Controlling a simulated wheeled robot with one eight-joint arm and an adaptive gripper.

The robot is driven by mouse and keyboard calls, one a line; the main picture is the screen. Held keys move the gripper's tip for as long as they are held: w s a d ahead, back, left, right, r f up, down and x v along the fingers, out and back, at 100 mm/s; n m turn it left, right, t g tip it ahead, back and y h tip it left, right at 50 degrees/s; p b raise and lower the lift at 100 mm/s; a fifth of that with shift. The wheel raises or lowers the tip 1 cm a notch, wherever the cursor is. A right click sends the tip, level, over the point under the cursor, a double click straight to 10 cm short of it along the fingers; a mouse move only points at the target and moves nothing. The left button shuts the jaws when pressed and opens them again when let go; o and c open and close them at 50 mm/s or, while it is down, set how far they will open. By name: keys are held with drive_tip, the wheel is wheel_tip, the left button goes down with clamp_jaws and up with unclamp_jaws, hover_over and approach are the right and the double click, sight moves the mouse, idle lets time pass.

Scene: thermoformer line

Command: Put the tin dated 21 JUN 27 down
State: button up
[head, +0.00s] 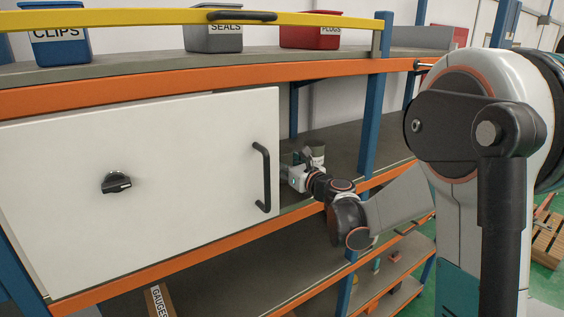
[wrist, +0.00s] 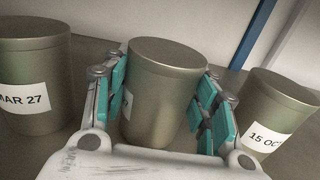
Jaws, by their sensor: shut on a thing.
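My gripper (wrist: 165,110) is shut on a metal tin (wrist: 160,85), with the teal pads on either side of it in the wrist view. I cannot tell from the pictures whether the held tin touches the shelf.
A tin labelled MAR 27 (wrist: 32,75) stands left of the held tin, and one reading 15 OC (wrist: 275,112) stands right. A white door (head: 140,190) with a black handle covers the bay's left part. A blue post (head: 371,125) stands right of my gripper.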

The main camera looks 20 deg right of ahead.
drive_tip(key=o, duration=1.3)
drive_tip(key=shift+f, duration=0.15)
drive_tip(key=shift+r, duration=0.2)
drive_tip(key=v, duration=1.2)
